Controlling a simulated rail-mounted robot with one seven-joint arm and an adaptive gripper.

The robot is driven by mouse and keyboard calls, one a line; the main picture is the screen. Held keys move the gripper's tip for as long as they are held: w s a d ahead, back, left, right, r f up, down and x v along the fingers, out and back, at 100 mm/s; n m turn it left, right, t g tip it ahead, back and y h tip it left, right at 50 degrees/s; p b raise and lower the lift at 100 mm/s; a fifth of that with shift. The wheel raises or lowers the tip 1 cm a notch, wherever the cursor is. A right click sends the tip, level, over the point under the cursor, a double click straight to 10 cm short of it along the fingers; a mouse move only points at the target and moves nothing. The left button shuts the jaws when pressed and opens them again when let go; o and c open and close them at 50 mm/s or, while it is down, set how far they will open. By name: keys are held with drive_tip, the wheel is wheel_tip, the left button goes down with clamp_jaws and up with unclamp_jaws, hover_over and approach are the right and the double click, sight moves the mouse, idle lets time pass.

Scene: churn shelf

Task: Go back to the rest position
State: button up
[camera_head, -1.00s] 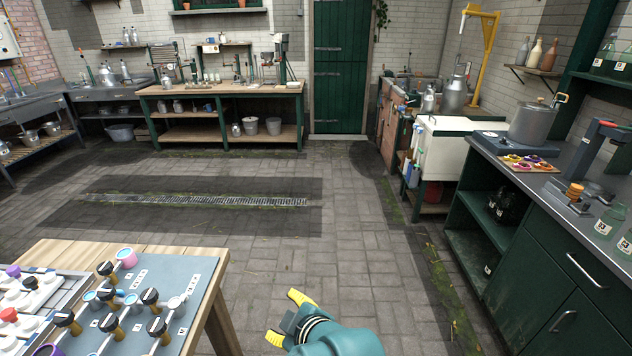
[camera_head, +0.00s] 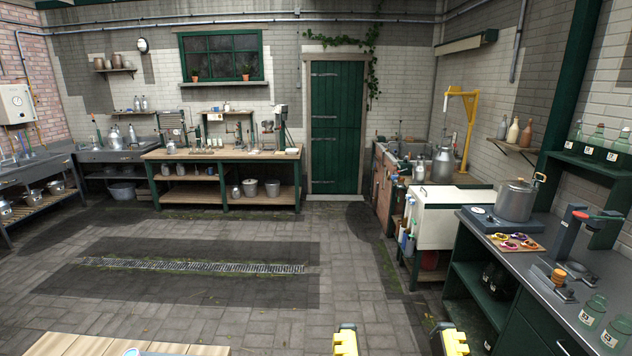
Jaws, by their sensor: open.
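My gripper (camera_head: 401,342) shows at the bottom edge of the head view, right of the middle. Two yellow fingertips stand wide apart with only floor visible between them. The rest of the gripper and my arm are below the frame. The gripper is over the paved floor, right of the wooden table (camera_head: 105,345) and left of the green counter (camera_head: 490,310).
The table's near part is cut off. The green counter holds a steel pot (camera_head: 515,201) and a board of small colourful items (camera_head: 515,243). A white chest (camera_head: 447,217) stands behind it. A workbench (camera_head: 222,156) is at the back. The paved floor (camera_head: 210,300) is clear.

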wheel_tip(320, 180, up, 20)
drive_tip(key=p, duration=1.6)
drive_tip(key=shift+p, duration=0.35)
